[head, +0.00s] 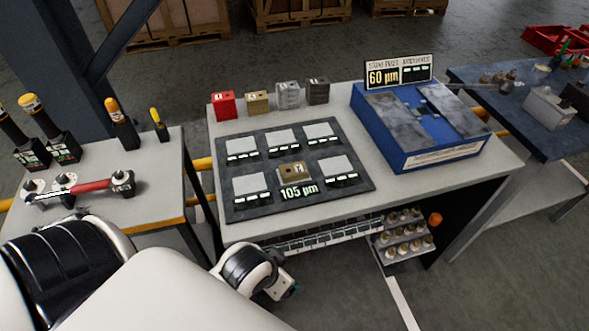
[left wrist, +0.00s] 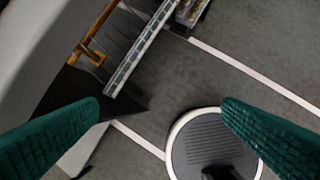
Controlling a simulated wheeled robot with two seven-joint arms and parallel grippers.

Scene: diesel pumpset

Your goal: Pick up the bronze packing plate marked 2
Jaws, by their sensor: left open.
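Several small blocks stand in a row at the back of the middle table: a red one (head: 224,105), a bronze-gold one (head: 257,103), a light grey one (head: 288,96) and a dark one (head: 317,92). Another bronze-gold block (head: 293,173) lies on the dark measuring board (head: 236,208), above its "105 µm" readout. The marks on the blocks are too small to read surely. My left gripper (left wrist: 160,107) is open and empty in the left wrist view, its green fingers apart over the floor. In the head view my arm ends below the table's front edge. My right gripper is not in view.
A blue case (head: 430,150) with a "60 µm" sign (head: 398,73) stands on the table's right. A left table (head: 150,190) holds tools. A rack of small parts (head: 405,238) sits under the front edge. Another table (head: 480,75) stands at right.

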